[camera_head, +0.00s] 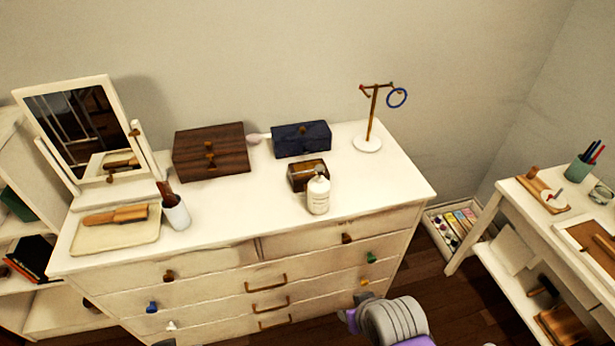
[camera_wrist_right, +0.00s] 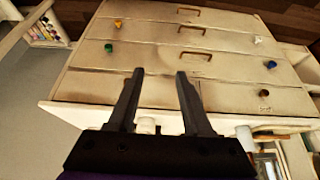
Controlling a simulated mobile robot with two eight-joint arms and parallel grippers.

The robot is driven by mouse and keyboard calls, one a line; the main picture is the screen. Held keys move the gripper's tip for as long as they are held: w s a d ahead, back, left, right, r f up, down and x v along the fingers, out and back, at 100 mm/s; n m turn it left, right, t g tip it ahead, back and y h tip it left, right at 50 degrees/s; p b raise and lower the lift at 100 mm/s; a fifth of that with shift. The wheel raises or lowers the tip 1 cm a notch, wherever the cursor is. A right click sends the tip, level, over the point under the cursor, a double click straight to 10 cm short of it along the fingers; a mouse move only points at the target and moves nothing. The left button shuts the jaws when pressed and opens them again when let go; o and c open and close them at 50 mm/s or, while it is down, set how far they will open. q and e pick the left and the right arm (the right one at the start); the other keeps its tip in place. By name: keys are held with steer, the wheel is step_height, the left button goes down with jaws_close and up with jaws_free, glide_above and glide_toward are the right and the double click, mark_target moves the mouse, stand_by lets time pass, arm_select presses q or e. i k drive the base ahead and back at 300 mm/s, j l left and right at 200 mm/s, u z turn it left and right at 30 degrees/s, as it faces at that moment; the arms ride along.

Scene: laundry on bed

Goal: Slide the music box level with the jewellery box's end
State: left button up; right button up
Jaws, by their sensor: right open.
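A small brown wooden box with a lighter metal piece, which looks like the music box (camera_head: 307,174), sits on the dresser top behind and left of a white pump bottle. A larger dark-brown box with small knobs, which looks like the jewellery box (camera_head: 211,152), stands at the back to its left. A dark blue box (camera_head: 301,139) stands behind the small box. My right gripper (camera_wrist_right: 160,72) is open and empty in the wrist view, in front of the dresser's drawers. In the head view only part of my right arm shows at the bottom. My left gripper is not in view.
The white pump bottle (camera_head: 318,195) stands close in front of the small box. A stand with a blue ring (camera_head: 367,143) is at the back right. A cup with brushes (camera_head: 176,213), a tray (camera_head: 90,236) and a mirror (camera_head: 80,125) fill the left. The dresser's right front is clear.

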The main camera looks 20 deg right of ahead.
mark_target(297, 183)
steer(key=i+l+u, duration=0.25)
steer(key=l, duration=0.15)
steer(key=l+u, duration=0.3)
steer(key=i+l+u, duration=0.25)
steer(key=l, duration=0.25)
steer(key=l+u, duration=0.25)
steer(key=l, duration=0.2)
